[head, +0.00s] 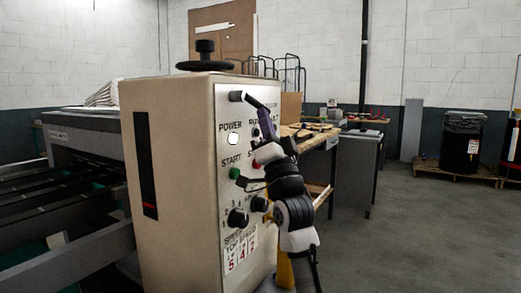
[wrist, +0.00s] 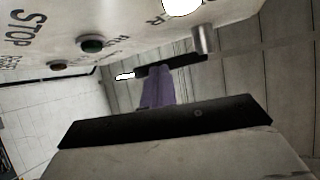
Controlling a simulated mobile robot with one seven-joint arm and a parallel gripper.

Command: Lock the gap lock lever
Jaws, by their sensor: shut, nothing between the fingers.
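The gap lock lever (head: 256,103) is a dark bar on a metal pivot at the top of the control panel. In the head view it slants down to the right. In the wrist view the lever (wrist: 187,63) runs across the picture from its silver pivot post (wrist: 203,40). My gripper (head: 263,114) has purple fingers, pressed together and empty. Its fingertips are at the lever's outer part, just below it in the head view. The fingertips (wrist: 158,68) overlap the bar in the wrist view; I cannot tell whether they touch it.
The beige cabinet (head: 165,150) carries a white panel with a green start button (head: 234,173) and a black knob (head: 238,218). My arm covers part of the panel. A black handwheel (head: 206,66) tops the cabinet.

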